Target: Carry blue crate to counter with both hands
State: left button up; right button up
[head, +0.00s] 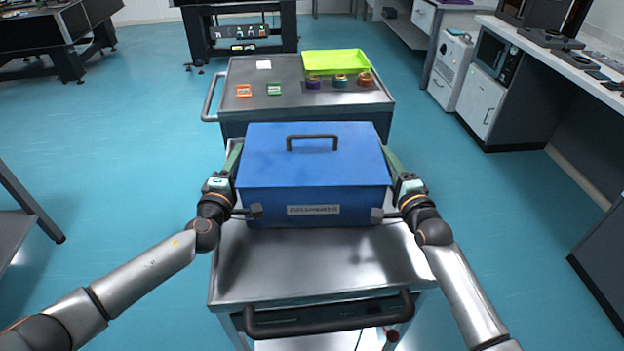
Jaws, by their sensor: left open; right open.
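The blue crate (312,160) is a closed box with a flat lid, a dark handle on top and a pale label on its front. It sits level on the near metal cart (320,265), towards the cart's far end. My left gripper (232,167) is open at the crate's left side, and my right gripper (394,168) is open at its right side. The crate partly hides both sets of fingertips, so I cannot tell whether they touch it. A light counter (560,62) runs along the right side of the room.
A second cart (235,85) stands just beyond the crate, carrying a green tray (336,62) and several small parts. A dark push handle (330,325) is at the near cart's front. The counter holds dark equipment. Blue floor is clear on both sides.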

pick_arm(q)
grip_shut()
pick_arm(e)
grip_shut()
dwell(0.8)
dwell(0.4)
